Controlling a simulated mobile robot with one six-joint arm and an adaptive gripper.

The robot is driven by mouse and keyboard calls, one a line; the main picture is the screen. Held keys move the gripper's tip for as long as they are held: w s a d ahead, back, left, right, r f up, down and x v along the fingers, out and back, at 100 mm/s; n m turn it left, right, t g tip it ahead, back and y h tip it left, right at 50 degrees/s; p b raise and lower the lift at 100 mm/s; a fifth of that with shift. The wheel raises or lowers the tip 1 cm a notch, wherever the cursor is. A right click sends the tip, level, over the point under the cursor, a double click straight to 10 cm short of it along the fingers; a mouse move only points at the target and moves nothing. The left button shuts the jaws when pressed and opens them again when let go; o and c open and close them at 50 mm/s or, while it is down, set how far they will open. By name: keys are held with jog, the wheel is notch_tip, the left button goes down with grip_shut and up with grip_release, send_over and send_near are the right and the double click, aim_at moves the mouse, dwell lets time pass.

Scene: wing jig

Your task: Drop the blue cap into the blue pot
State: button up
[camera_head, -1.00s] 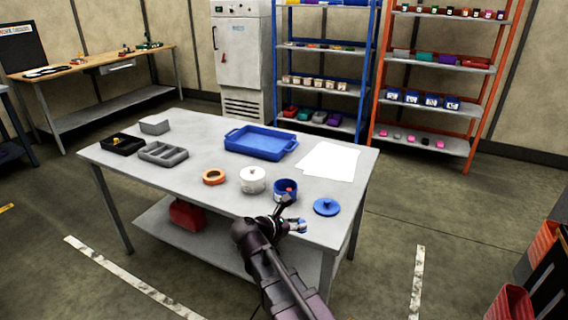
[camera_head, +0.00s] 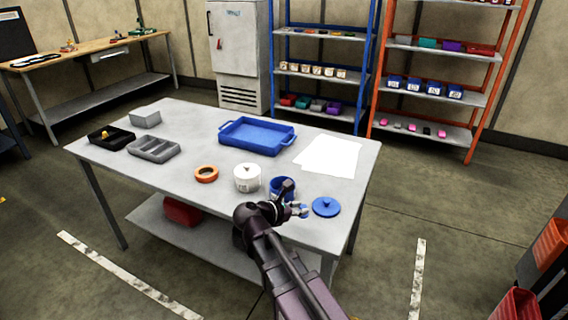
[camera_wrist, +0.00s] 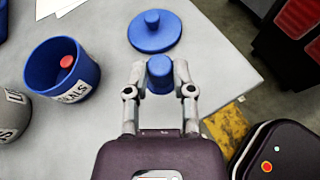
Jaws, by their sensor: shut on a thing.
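My gripper (camera_wrist: 160,76) is shut on a small blue cap (camera_wrist: 160,84) and holds it in front of the blue lid. In the head view my gripper (camera_head: 300,210) is at the table's near edge. The blue pot (camera_wrist: 40,76) stands open and upright to the left of the gripper, with a small red thing (camera_wrist: 67,62) inside. The pot (camera_head: 276,189) is partly hidden behind my arm in the head view. The cap is outside the pot and apart from it.
A blue lid with a knob (camera_wrist: 154,37) lies on the table (camera_head: 215,215), right of the pot. A white lidded pot (camera_head: 247,180) stands left of it, then an orange ring (camera_head: 206,174). A blue tray (camera_head: 256,138) and white paper (camera_head: 331,154) lie behind.

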jog(key=shift+a, duration=0.2)
jog(key=shift+w+a+r+p, duration=0.25)
jog(key=shift+w+r+p, duration=0.05)
jog(key=shift+w, duration=0.05)
jog(key=w+a+r+n+t+y+p, duration=0.1)
jog(key=w+a+r+n+p, duration=0.1)
jog(key=w, duration=0.4)
jog(key=w+a+r+n+t+y+p, duration=0.1)
jog(key=w+a+r+y+p, duration=0.1)
jog(key=w, duration=0.5)
jog(key=shift+a+r+n+t+p, duration=0.15)
jog(key=shift+r+n+t+p, duration=0.2)
jog(key=shift+r+p, duration=0.45)
jog(key=shift+f, duration=0.1)
jog(key=shift+f+b, duration=2.95)
jog(key=shift+b, duration=0.05)
jog(key=o, duration=0.9)
